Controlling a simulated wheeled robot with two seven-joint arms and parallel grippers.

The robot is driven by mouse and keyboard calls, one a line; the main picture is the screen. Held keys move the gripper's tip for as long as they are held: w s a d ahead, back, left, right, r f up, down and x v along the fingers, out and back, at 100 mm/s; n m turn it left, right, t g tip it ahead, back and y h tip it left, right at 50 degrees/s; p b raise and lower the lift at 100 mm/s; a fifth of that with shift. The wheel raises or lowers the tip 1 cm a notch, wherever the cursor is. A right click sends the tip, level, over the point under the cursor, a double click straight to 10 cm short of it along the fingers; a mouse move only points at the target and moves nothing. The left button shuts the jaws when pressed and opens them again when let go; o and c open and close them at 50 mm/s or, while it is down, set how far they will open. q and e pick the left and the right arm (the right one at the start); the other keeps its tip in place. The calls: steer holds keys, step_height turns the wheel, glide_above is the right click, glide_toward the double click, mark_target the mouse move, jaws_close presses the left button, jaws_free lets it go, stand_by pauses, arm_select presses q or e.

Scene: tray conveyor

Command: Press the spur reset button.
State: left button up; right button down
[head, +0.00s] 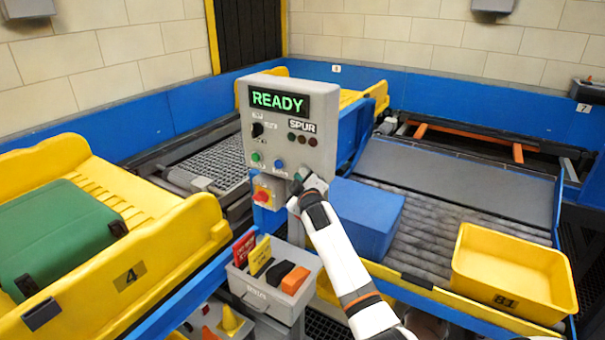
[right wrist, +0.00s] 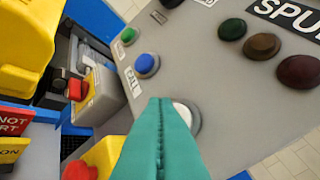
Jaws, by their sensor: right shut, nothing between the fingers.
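The grey control panel (head: 270,135) stands in the middle of the head view, with a lit READY display (head: 279,101) and a SPUR label (head: 302,126) above three dark lamps. A green button (head: 255,156) and a blue button (head: 278,163) sit on its lower face. In the right wrist view, a pale round button (right wrist: 188,115) is partly hidden behind my right gripper (right wrist: 163,102), whose teal fingers are shut and empty. The gripper (head: 302,184) is at the panel's lower right; I cannot tell whether it touches the button. I cannot read that button's label. My left gripper is out of view.
A red emergency stop (head: 262,195) on a yellow box is below the panel. A grey bin (head: 262,292) of cards and tools stands beneath. A blue box (head: 366,215) and yellow tray (head: 512,275) are on the right conveyor; a green case (head: 60,235) is left.

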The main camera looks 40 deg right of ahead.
steer(key=a, duration=0.1)
steer(key=s+a+p, duration=0.1)
steer(key=a, duration=0.1)
steer(key=s+a, duration=0.1)
steer(key=shift+a, duration=0.3)
steer(key=shift+w, duration=0.1)
stand_by(0.7)
